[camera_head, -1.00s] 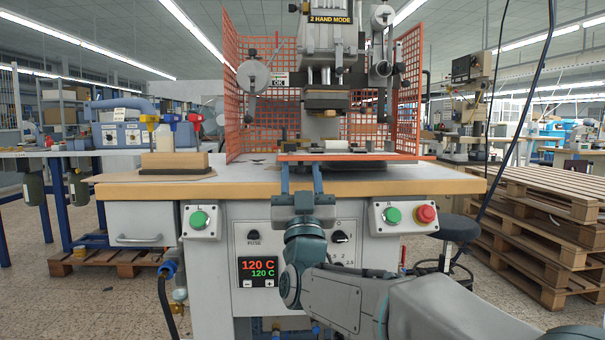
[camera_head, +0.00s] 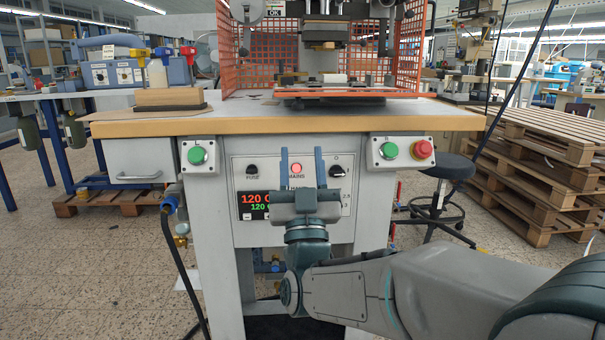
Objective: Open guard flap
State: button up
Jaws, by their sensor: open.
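The guard flap (camera_head: 335,93) shows as a low, nearly flat orange panel at the front of the press, just above the worktop. The gripper hides part of the panel.
The worktop (camera_head: 240,122) has a wooden front edge. Green buttons (camera_head: 198,155) (camera_head: 389,151) and a red button (camera_head: 422,149) flank the panel. A wooden block (camera_head: 169,97) lies on the left. A black stool (camera_head: 448,167) and stacked pallets (camera_head: 545,165) stand on the right.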

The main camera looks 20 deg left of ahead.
jog(key=shift+v, duration=1.25)
jog(key=shift+w, duration=0.1)
